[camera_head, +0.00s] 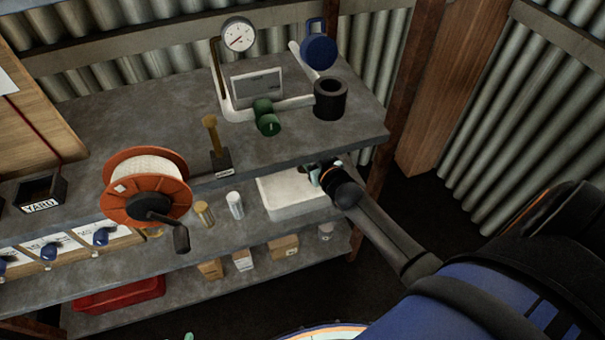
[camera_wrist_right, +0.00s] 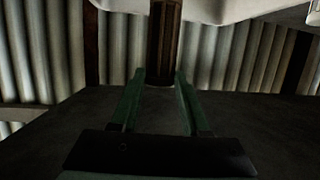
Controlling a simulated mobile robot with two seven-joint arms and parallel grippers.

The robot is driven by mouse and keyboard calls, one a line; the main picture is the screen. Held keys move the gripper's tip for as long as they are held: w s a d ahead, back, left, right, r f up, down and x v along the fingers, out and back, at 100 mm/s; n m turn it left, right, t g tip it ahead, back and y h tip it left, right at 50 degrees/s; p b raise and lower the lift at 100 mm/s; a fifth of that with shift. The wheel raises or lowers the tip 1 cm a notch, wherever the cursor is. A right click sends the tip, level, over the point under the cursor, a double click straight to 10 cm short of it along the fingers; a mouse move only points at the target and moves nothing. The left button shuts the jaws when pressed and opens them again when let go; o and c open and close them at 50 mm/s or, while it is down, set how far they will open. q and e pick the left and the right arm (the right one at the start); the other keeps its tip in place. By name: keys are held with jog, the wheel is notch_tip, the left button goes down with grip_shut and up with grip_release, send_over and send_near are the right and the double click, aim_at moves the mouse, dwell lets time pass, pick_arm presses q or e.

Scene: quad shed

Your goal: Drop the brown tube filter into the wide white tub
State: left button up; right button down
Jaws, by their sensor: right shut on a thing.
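The wide white tub (camera_head: 298,209) sits on the middle shelf, under the right part of the top shelf. My right gripper (camera_head: 316,172) is at the tub's right rear part in the head view. In the right wrist view its green fingers (camera_wrist_right: 160,88) are shut on the brown tube filter (camera_wrist_right: 164,42), a dark brown cylinder. A pale surface, likely the tub (camera_wrist_right: 215,9), shows at the top there. The filter cannot be made out in the head view. A teal sliver at the bottom edge, possibly my left gripper (camera_head: 188,337), barely shows.
A gold cylinder (camera_head: 204,214) and a silver cylinder (camera_head: 235,205) stand left of the tub. The orange reel (camera_head: 118,206) is farther left. The top shelf (camera_head: 310,140) overhangs, with a black ring (camera_head: 330,112) near its right edge. A wooden post (camera_head: 373,190) stands right of the tub.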

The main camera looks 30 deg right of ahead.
pick_arm(q)
jog(key=f+b, duration=0.1)
jog(key=b, duration=0.1)
jog(key=w+f+b, duration=0.1)
jog(key=b, duration=0.1)
jog(key=shift+f, duration=0.4)
pick_arm(e)
notch_tip(320, 180, down, 5)
jog(key=shift+r, duration=0.15)
pick_arm(q)
jog(key=shift+s, duration=0.1)
pick_arm(e)
jog(key=shift+c, duration=1.5)
grip_release()
pick_arm(q)
jog(key=shift+d+r+p, duration=0.15)
jog(key=shift+r+p, duration=0.4)
jog(key=shift+p, duration=0.15)
jog(key=shift+d+r+p, duration=0.15)
jog(key=shift+r+p, duration=0.35)
jog(key=shift+p, duration=0.2)
pick_arm(e)
jog(key=v, duration=1.2)
jog(key=shift+s, duration=0.25)
